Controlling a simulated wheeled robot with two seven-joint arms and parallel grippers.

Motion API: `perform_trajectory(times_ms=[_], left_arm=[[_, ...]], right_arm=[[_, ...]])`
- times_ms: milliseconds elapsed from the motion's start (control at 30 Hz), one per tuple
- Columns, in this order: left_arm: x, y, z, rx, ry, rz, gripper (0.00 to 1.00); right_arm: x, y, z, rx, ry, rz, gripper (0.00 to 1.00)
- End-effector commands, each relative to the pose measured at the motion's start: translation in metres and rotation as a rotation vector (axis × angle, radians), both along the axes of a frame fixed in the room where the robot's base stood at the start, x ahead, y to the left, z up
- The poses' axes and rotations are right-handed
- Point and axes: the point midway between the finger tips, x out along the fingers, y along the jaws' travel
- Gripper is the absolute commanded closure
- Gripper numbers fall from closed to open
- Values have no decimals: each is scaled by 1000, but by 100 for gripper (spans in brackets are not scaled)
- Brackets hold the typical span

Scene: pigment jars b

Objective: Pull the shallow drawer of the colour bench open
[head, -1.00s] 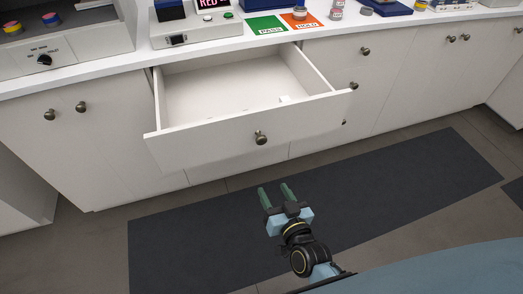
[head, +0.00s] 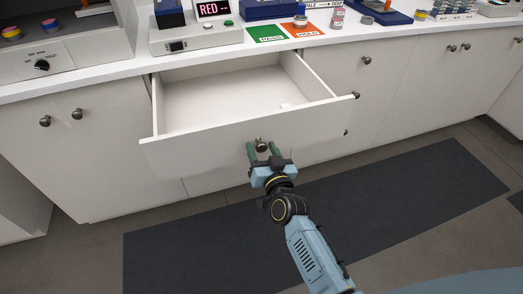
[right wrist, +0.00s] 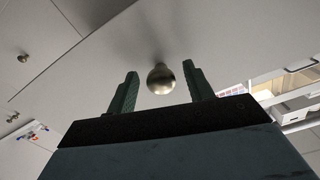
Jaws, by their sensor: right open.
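The shallow drawer (head: 200,150) of the white bench stands pulled out, its inside showing as mostly empty with a small white piece near the right side. Its round metal knob (head: 261,145) is in the middle of the front. My right gripper (head: 262,148) is open, its green fingers on either side of the knob in the head view. In the right wrist view the knob (right wrist: 161,79) shows between the two spread fingertips (right wrist: 160,82), with gaps on both sides. My left gripper is not in view.
The white worktop (head: 110,70) above carries a device with a red display (head: 213,9), a green card (head: 267,33) and an orange card (head: 304,29). Cupboard doors with knobs flank the drawer. A dark mat (head: 400,195) lies on the clear floor.

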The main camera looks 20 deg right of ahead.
Motion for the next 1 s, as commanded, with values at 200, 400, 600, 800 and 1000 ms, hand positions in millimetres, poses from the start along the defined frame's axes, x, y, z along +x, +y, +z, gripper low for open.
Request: perform_trajectory(times_ms=[200, 400, 600, 800, 1000], left_arm=[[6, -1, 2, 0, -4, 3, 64], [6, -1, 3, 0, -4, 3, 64], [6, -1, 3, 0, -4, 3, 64], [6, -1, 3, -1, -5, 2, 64], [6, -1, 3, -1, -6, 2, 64]], right_arm=[[8, 0, 0, 1, 1, 0, 48], [8, 1, 0, 1, 1, 0, 48], [8, 1, 0, 1, 1, 0, 73], [8, 0, 0, 1, 0, 0, 99], [7, 0, 0, 1, 1, 0, 100]])
